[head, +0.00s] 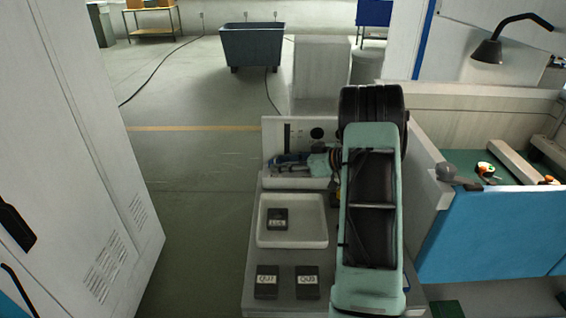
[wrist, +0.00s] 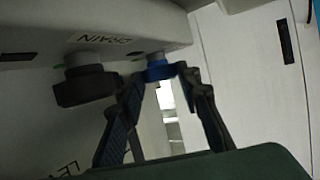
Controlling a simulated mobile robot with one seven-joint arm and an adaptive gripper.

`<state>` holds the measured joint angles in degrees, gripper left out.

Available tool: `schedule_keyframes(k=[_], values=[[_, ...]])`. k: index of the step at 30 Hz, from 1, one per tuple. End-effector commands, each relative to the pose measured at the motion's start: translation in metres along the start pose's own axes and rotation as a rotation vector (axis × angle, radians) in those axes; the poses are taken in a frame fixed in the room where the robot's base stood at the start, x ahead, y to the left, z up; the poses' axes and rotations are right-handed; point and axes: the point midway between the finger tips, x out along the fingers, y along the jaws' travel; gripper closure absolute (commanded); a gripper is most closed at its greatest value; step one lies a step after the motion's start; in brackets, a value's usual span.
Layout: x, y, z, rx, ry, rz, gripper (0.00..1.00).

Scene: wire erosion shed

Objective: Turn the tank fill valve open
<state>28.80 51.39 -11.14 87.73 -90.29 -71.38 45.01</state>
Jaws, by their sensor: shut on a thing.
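In the wrist view, a blue round knob (wrist: 157,69) sits on the underside of a pale panel, between the fingertips of my gripper (wrist: 160,78). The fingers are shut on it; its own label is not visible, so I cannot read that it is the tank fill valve. A larger black knob (wrist: 84,82) is beside it to the left, near a tag reading "DRAIN" (wrist: 98,42) upside down. In the head view, my gripper (head: 283,160) reaches left, low in front of the upright panel (head: 301,128). The blue knob cannot be made out there.
A white tray (head: 262,238) with a dark labelled block (head: 277,218) lies on the bench. Two more labelled blocks stand in front. A blue-sided machine tank (head: 490,242) is at the right, a white cabinet (head: 75,170) at the left. Floor between is clear.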

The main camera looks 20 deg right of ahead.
Motion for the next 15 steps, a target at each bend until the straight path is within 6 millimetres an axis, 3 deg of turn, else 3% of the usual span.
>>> schedule_keyframes(k=[6,7,12,15], values=[[0.0009,-0.0007,-0.0001,-0.001,0.000,-0.001,0.93],[0.0009,-0.0007,-0.0001,-0.001,0.000,-0.001,0.68],[0.0008,-0.0006,-0.0001,-0.001,0.000,-0.001,0.51],[0.0006,-0.0004,-0.0001,0.000,0.000,0.000,0.51]])
